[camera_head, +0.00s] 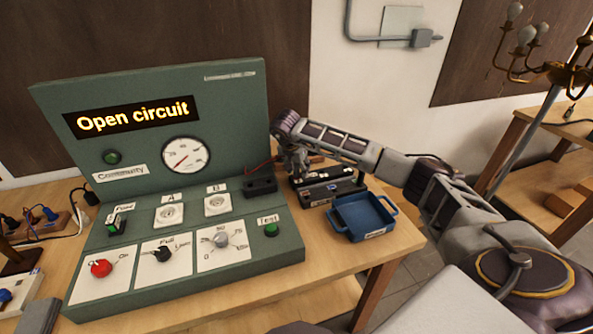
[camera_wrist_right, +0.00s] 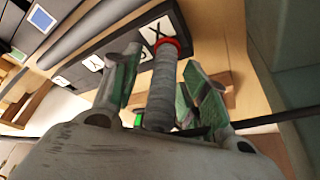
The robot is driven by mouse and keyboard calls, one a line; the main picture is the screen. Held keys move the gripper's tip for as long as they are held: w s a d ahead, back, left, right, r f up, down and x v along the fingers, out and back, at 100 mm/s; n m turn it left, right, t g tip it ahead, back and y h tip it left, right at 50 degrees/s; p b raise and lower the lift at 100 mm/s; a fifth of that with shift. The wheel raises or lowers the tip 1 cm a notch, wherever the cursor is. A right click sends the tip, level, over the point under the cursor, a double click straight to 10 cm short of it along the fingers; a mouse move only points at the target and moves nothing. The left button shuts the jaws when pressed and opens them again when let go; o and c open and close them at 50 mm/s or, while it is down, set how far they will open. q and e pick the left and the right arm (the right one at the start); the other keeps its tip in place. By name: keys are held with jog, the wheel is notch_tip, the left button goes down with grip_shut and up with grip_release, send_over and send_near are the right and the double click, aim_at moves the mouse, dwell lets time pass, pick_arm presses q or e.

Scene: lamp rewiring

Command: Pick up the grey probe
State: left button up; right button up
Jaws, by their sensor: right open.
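In the right wrist view, a grey ribbed probe (camera_wrist_right: 162,88) with a red ring at its far end stands between the two fingers of my right gripper (camera_wrist_right: 160,60). The fingers are open, one on each side of the probe, and I see gaps between them and it. The red ring is beside a white label marked X on a dark box. In the head view, my right gripper (camera_head: 297,172) points down at the left end of the dark box (camera_head: 330,191). The probe cannot be made out there. My left gripper is not in view.
A green test panel (camera_head: 150,232) reading "Open circuit" stands left of my right gripper. A small black block (camera_head: 260,187) with a red lead sits at its right edge. A blue tray (camera_head: 362,216) stands in front of the dark box. A brass lamp (camera_head: 540,60) is at far right.

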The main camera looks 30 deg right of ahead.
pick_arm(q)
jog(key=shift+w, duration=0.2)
pick_arm(e)
jog(key=shift+c, duration=1)
jog(key=c, duration=0.7)
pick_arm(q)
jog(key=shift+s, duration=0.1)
pick_arm(e)
grip_shut()
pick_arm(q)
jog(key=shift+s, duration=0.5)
